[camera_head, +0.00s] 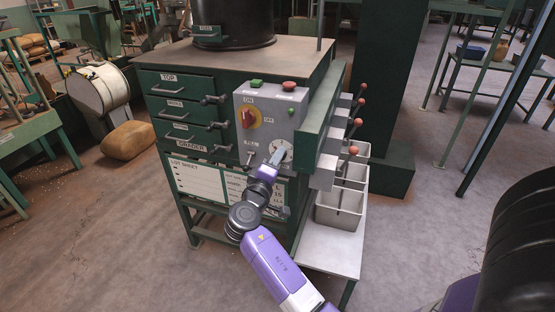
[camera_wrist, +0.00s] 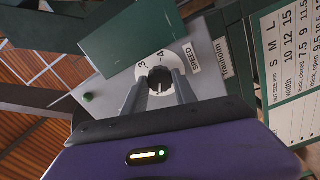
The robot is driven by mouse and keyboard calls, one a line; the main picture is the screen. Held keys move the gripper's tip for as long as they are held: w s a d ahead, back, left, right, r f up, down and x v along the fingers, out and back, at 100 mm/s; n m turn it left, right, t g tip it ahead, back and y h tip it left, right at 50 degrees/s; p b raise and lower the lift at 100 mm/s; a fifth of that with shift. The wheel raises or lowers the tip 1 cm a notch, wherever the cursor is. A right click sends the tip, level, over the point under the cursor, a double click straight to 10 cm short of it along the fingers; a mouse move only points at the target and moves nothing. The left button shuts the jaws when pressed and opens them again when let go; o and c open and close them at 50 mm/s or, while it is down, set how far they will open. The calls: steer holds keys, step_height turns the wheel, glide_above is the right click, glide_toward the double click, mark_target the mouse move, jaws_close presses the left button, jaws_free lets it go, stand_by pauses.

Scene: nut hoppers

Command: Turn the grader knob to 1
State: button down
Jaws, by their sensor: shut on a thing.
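The grey control panel (camera_head: 271,112) is on the front of a green cabinet. A white dial (camera_head: 286,147) sits at its lower right. In the wrist view the dial carries a dark round knob (camera_wrist: 160,74), with the figures 3 and 4 visible and a SPEED label (camera_wrist: 191,59) beside it. My gripper (camera_head: 274,159) reaches the dial from the front. Its two fingers lie on either side of the knob in the wrist view (camera_wrist: 159,87), shut on it. The fingers hide part of the dial, and I cannot tell which figure the knob points to.
A red-and-yellow switch (camera_head: 248,117), a green button (camera_head: 256,83) and a red button (camera_head: 288,86) are on the panel. Red-tipped levers (camera_head: 358,122) and grey bins (camera_head: 339,211) stand to the right.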

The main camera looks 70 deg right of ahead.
steer(key=c, duration=1)
jaws_free()
steer(key=a+b, duration=0.1)
steer(key=a, duration=0.7)
steer(key=shift+s, duration=0.25)
